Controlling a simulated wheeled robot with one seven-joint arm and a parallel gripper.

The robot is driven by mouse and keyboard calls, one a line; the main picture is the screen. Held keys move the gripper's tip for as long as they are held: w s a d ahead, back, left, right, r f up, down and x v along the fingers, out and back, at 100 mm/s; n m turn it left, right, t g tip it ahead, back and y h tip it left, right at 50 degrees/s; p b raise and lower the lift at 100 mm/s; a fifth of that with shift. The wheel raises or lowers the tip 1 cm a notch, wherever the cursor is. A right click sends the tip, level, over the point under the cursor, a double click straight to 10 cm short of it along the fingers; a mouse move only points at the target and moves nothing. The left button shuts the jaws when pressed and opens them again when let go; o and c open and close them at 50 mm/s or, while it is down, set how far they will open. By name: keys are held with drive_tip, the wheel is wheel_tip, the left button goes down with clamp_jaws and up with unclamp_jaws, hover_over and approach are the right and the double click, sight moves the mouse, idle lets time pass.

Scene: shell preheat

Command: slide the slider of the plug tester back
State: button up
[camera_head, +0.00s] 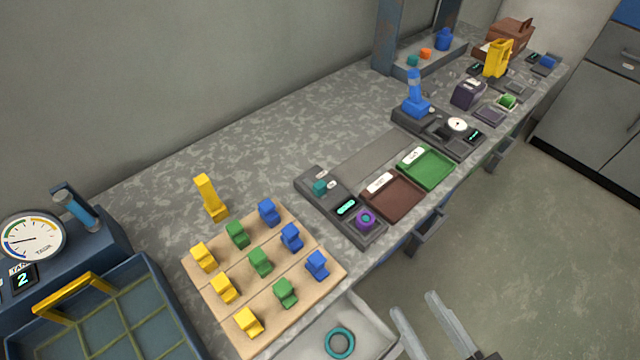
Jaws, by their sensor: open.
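A long dark grey device (337,205) lies on the bench, right of the wooden block board. It has a teal block (320,187) at its far left end, a lit display (346,207) in the middle and a purple ring-shaped piece (366,218) at its near end. It looks like the plug tester, with the teal block as its slider, but I cannot read a label that confirms this. My gripper (415,303) is at the bottom of the picture, in front of the bench. Its two fingers are apart and empty, away from the device.
A brown tray (393,197) and a green tray (428,168) lie right of the device. An open drawer (372,318) with a teal ring juts out near my gripper.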

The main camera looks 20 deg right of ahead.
drive_tip(key=w+a+f+n+g+y+b, duration=0.1)
drive_tip(key=w+a+n, duration=0.15)
drive_tip(key=w, duration=1.35)
drive_tip(key=w+a+f+n+g+y, duration=0.15)
drive_tip(key=w+n, duration=0.25)
drive_tip(key=w, duration=1.2)
drive_tip(key=w+a+f+n+g+y+b, duration=0.15)
drive_tip(key=w+n, duration=0.25)
drive_tip(key=w, duration=1.1)
drive_tip(key=n+g+h, duration=0.3)
drive_tip(key=n+g, duration=0.8)
drive_tip(key=g, duration=0.2)
hover_over(320, 184)
wheel_tip(320, 184, down, 5)
drive_tip(key=shift+r+p, duration=0.1)
drive_tip(key=shift+p, duration=0.2)
drive_tip(key=shift+s+n, duration=0.1)
drive_tip(key=shift+n, duration=0.25)
drive_tip(key=shift+f+p, duration=0.35)
drive_tip(key=shift+f, duration=3.55)
clamp_jaws()
